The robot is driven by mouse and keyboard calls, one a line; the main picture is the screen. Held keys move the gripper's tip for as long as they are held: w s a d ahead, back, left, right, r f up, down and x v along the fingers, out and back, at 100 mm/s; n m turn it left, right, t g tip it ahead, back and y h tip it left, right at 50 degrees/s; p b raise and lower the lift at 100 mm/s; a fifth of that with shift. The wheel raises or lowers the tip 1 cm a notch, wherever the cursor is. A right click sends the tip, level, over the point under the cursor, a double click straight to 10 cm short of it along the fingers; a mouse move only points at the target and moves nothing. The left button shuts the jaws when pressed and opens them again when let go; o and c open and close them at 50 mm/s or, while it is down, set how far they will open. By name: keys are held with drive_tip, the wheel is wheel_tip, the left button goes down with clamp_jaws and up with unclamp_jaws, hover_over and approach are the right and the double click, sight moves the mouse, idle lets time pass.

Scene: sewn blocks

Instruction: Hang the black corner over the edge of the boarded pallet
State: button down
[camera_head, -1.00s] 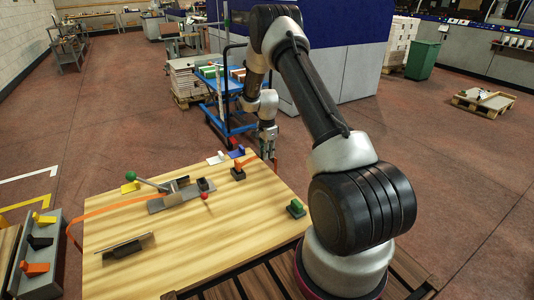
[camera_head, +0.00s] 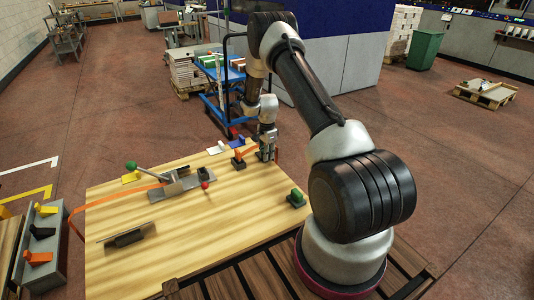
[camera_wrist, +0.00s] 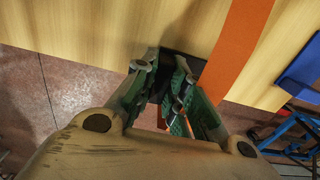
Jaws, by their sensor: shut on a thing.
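The boarded pallet (camera_head: 200,235) has a pale wood top. In the wrist view its board (camera_wrist: 120,30) ends just beyond my fingertips, with floor below. My gripper (camera_head: 267,152) is at the far right edge of the board. In the wrist view my gripper (camera_wrist: 175,85) is shut on the black corner (camera_wrist: 184,64), a dark piece at the board's edge. Fingers hide much of it, and I cannot tell whether it rests on the edge. An orange strap (camera_wrist: 238,50) runs over the board to the right of it. In the head view my gripper hides the corner.
A grey rack (camera_head: 45,250) stands left. A blue cart (camera_head: 228,115) stands behind.

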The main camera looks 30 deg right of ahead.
drive_tip(key=shift+f, duration=0.4)
drive_tip(key=c, duration=1.4)
unclamp_jaws()
drive_tip(key=shift+o, duration=0.2)
wheel_tip(320, 180, up, 12)
drive_tip(key=s+a+n+g, duration=0.1)
drive_tip(key=s+n+g, duration=0.1)
drive_tip(key=s+n, duration=0.45)
drive_tip(key=s+a+r+n+t, duration=0.2)
drive_tip(key=s+a+r+n, duration=0.1)
drive_tip(key=s+r, duration=0.8)
drive_tip(key=s+a+r+n+t, duration=0.2)
drive_tip(key=s+a+r+n, duration=0.1)
drive_tip(key=s+r, duration=0.8)
drive_tip(key=s+a+r+n+t, duration=0.2)
drive_tip(key=s+r+n, duration=0.3)
drive_tip(key=s+r, duration=0.6)
drive_tip(key=shift+s+a+r, duration=0.2)
drive_tip(key=shift+s+a, duration=0.25)
drive_tip(key=shift+s, duration=0.05)
